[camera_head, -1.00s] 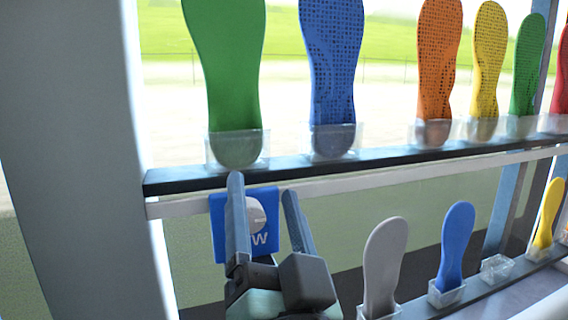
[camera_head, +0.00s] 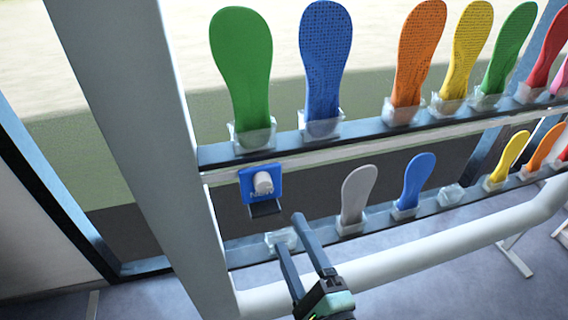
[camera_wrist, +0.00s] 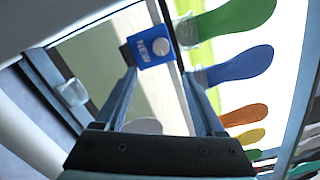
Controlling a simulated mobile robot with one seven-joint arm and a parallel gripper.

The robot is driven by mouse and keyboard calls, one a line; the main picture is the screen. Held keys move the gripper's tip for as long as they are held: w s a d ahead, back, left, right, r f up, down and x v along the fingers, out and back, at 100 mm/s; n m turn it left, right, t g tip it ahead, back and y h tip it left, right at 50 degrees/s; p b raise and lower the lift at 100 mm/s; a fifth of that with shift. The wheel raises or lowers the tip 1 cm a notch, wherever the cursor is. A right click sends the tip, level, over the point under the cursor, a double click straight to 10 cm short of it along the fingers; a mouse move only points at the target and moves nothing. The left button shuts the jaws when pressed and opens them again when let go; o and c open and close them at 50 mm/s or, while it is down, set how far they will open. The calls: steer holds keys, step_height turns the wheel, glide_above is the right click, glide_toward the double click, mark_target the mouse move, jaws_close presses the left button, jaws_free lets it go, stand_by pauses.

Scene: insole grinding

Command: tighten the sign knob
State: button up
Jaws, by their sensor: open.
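The blue sign (camera_head: 261,185) with white lettering hangs on the upper rail, below the green and blue insoles. Its round whitish knob (camera_head: 263,183) sticks out from its front. In the wrist view the sign (camera_wrist: 152,46) and its knob (camera_wrist: 160,46) appear at the top, beyond and between the fingertips. My gripper (camera_head: 288,232) is open and empty. In the head view its fingertips are below and slightly right of the sign, apart from the knob.
Insoles stand in clear holders along the upper rail (camera_head: 375,133). A grey insole (camera_head: 358,193) and a blue insole (camera_head: 413,180) stand on the lower rail, right of my gripper. An empty clear holder (camera_head: 282,241) is beside my fingers. A thick post (camera_head: 150,120) rises at left.

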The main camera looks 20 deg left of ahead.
mark_target(266, 188)
steer(key=shift+m, duration=0.9)
steer(key=p+x, duration=0.1)
steer(key=x, duration=0.4)
steer(key=p+x, duration=0.2)
steer(key=x, duration=0.4)
steer(key=shift+s+a+r, duration=0.15)
steer(key=shift+a+r, duration=0.05)
steer(key=shift+a, duration=0.05)
steer(key=shift+c, duration=0.3)
jaws_close()
